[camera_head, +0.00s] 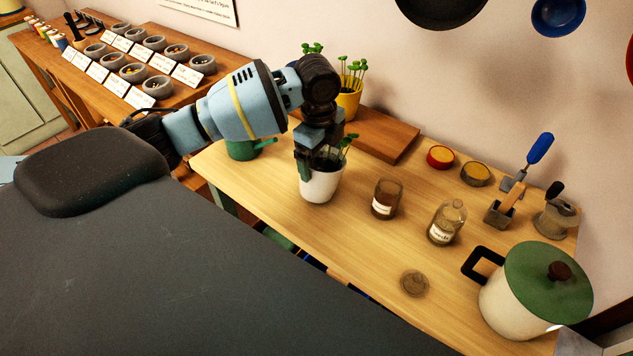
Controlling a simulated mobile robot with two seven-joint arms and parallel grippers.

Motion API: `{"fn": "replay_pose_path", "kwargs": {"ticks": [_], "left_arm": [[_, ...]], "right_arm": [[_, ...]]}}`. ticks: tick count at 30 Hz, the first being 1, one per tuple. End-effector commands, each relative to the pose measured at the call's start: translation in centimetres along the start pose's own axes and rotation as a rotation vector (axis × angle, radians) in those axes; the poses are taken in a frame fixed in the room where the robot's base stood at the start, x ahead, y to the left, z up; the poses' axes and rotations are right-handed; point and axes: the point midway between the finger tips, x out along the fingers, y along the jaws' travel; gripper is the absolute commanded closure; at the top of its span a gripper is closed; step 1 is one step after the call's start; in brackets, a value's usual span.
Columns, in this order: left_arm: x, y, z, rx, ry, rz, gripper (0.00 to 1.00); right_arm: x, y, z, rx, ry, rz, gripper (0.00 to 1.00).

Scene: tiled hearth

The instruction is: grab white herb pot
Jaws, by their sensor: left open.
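The white herb pot (321,187) stands upright on the light wooden table (350,243), with green sprouts (343,150) above its rim. My left gripper (308,168) comes in from the left and points down over the pot. One finger overlaps the pot's left rim and soil in the picture. The jaws are open; I cannot tell whether a finger touches the pot. Part of the plant is hidden behind the gripper. My right gripper is not in view.
A green watering can (243,150) stands left of the pot. A yellow pot (348,103) is behind, by a wooden board (385,135). A brown jar (386,199), glass bottle (446,222) and lidded cooking pot (530,295) stand to the right.

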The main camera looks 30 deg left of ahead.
Motion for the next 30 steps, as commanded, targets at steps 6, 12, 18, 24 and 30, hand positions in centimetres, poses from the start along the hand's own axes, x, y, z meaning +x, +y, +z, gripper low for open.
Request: {"fn": "replay_pose_path", "kwargs": {"ticks": [6,12,18,24,30], "left_arm": [[5.7,2.6,0.2,0.004,-0.015,0.107,0.00],[5.0,2.3,0.2,0.006,-0.014,0.090,0.00],[4.7,2.1,0.1,0.006,-0.014,0.083,0.25],[4.4,1.9,0.1,0.006,-0.013,0.076,0.49],[4.3,1.9,0.1,0.006,-0.013,0.075,0.49]], "right_arm": [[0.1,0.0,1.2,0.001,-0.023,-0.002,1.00],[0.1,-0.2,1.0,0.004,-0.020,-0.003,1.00],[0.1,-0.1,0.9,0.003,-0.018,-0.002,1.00],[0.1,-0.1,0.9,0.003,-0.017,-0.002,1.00],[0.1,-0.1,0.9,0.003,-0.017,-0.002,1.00]]}}
